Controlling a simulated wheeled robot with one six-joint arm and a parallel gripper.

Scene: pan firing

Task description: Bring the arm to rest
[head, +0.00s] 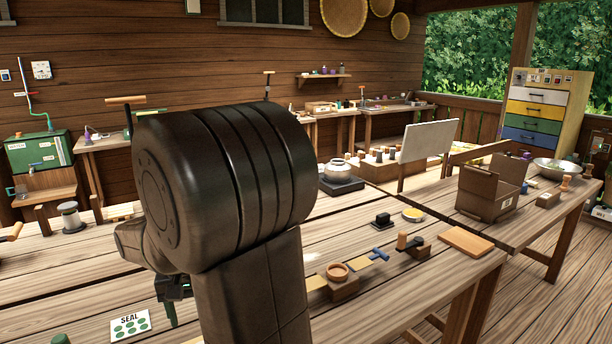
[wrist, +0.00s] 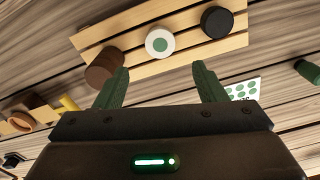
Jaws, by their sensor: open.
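My arm (head: 225,190) fills the left middle of the head view, bent over the near table. My gripper (wrist: 158,72) shows in the wrist view with its two green fingers spread apart and nothing between them. In the head view only a small part of it shows low behind the arm. Beyond the fingertips lies a pale slatted board (wrist: 128,22) with a brown round piece (wrist: 104,68), a white disc with a green centre (wrist: 160,42) and a black disc (wrist: 217,22). I cannot tell how high the fingers are above it.
A SEAL card (head: 130,325) lies on the near table, left of my arm. A small clay dish on a block (head: 338,272) and an orange-brown board (head: 466,241) are to the right. A brown open box (head: 488,194) and metal bowl (head: 556,169) stand farther right.

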